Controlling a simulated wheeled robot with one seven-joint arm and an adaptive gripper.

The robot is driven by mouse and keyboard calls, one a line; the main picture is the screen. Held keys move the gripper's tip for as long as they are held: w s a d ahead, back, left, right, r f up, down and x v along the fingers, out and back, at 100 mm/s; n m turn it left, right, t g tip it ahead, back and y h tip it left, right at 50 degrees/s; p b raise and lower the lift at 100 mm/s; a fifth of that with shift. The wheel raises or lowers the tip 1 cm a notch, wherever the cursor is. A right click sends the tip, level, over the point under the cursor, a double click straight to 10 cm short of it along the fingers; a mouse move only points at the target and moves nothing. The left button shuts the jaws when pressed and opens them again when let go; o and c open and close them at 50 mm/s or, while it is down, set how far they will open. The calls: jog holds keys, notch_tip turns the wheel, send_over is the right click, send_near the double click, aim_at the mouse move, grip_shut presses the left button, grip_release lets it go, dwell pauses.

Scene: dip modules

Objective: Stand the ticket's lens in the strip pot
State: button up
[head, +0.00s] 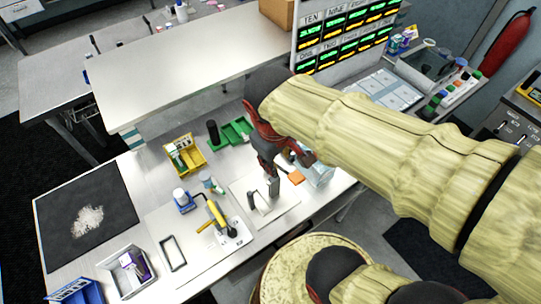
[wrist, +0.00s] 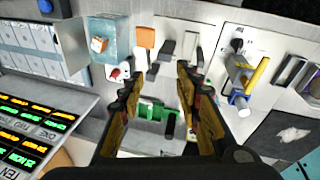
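My gripper (head: 285,164) hangs over the right part of the white bench. In the wrist view my gripper (wrist: 168,72) has its two fingers spread apart, with nothing seen between the tips. Small dark upright pieces (head: 273,187) stand on a white sheet (head: 285,208) below it. A small orange square (head: 296,177) lies close by, beside a clear bluish container (head: 321,177). A white-topped bottle in a blue holder (head: 182,200) and a small pale pot (head: 207,182) stand to the left. I cannot tell which thing is the ticket, the lens or the strip pot.
A yellow rack (head: 186,156) and a green tray (head: 236,131) with a dark cylinder (head: 213,132) stand behind. A yellow-handled tool (head: 215,214), an open dark frame (head: 173,253) and a grey bin (head: 126,274) are at the front left. A display panel (head: 340,38) stands behind.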

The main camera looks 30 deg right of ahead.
jog(key=s+a+r+m+t+y, duration=0.1)
jog(key=a+r+m+t+y, duration=0.1)
jog(key=r, duration=0.3)
jog(key=shift+s+a+m+t, duration=0.4)
jog(key=shift+a+t, duration=0.2)
jog(key=shift+t, duration=0.2)
jog(key=shift+w, duration=0.1)
